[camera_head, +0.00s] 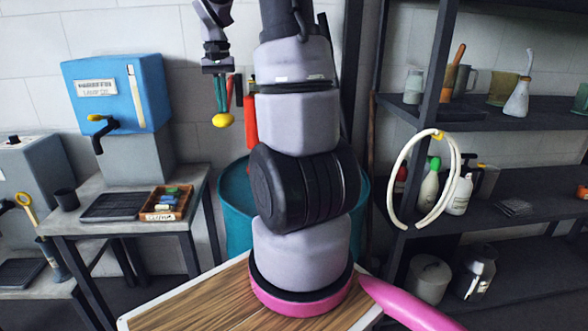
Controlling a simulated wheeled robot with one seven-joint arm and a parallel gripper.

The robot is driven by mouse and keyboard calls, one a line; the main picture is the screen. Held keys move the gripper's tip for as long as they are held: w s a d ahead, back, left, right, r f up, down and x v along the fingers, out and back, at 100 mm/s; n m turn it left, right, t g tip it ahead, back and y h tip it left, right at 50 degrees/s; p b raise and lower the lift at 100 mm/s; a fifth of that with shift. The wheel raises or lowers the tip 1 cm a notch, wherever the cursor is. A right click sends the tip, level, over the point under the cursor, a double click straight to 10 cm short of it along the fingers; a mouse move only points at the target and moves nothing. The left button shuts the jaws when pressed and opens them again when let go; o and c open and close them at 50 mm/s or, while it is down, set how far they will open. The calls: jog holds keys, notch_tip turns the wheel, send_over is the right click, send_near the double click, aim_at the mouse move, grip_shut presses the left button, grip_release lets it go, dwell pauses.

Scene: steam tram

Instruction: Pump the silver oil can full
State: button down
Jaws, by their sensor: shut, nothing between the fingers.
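My gripper (217,64) is at the upper middle left, pointing down, small and dark; it holds nothing that I can make out. No can in view is clearly the silver oil can. A grey metallic can with a dark handle (475,274) stands on the lowest right shelf, far from my gripper. A pale can with a thin upright spout (518,98) stands on the top shelf. A blue tank (117,90) with a white label and a black tap (101,130) stands on a grey block at the left.
A side table (88,226) holds a dark tray (114,207), a dark cup (66,199) and a box of small coloured items (166,203). A teal drum (235,212) stands behind my arm. A pale hose loop (397,190) hangs on the shelf post. Green- and red-handled tools hang below my gripper.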

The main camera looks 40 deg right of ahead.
notch_tip(320, 180, up, 16)
jog(key=shift+f, duration=0.2)
dwell(1.1)
dwell(0.7)
dwell(4.1)
dwell(0.7)
jog(key=shift+r, duration=3)
